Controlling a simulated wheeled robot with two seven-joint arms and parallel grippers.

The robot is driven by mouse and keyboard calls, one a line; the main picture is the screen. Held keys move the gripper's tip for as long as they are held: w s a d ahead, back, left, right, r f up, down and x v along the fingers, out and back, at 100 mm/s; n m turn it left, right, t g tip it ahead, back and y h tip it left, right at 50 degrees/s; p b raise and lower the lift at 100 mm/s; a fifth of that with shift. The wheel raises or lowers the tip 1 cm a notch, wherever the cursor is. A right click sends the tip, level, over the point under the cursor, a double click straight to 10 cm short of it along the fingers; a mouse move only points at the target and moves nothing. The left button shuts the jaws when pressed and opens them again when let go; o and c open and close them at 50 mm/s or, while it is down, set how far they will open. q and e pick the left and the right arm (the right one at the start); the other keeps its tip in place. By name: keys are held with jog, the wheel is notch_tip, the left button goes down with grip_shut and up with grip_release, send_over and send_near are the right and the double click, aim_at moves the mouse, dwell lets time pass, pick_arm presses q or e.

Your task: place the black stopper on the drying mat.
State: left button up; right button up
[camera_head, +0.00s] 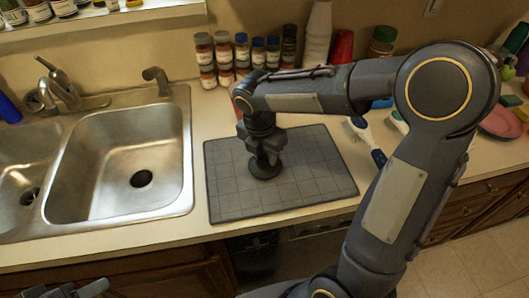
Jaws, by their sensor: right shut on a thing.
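The black stopper (264,171) is a dark round disc over the left-middle part of the grey drying mat (322,178). My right gripper (266,152) points down over the mat and is shut on the stopper from above. The stopper looks at or very close to the mat surface; I cannot tell whether it touches. The gripper hides the top of the stopper. A part of my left gripper (78,290) shows at the bottom left edge, away from the mat, and its fingers are not clear.
A double steel sink (118,170) lies left of the mat. Several spice jars (222,58), a white bottle (317,35) and a red cup (342,46) stand behind it. A brush (367,141) lies at the mat's right. The mat's front half is clear.

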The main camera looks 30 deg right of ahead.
aim_at(261, 168)
jog(key=shift+f, duration=0.15)
jog(key=o, duration=1)
jog(key=shift+c, duration=0.2)
notch_tip(261, 168, up, 12)
jog(key=a, duration=0.2)
jog(key=s+f+m+t+y, duration=0.2)
jog(key=s+f+m, duration=0.1)
jog(key=s+m, duration=0.6)
jog(key=s+f+m+t+y, duration=0.2)
jog(key=s+m, duration=0.8)
jog(key=m, duration=0.7)
jog(key=shift+d+f+t+y+p, duration=0.3)
jog(key=shift+d+f+y+p, duration=0.1)
jog(key=shift+f+y, duration=0.25)
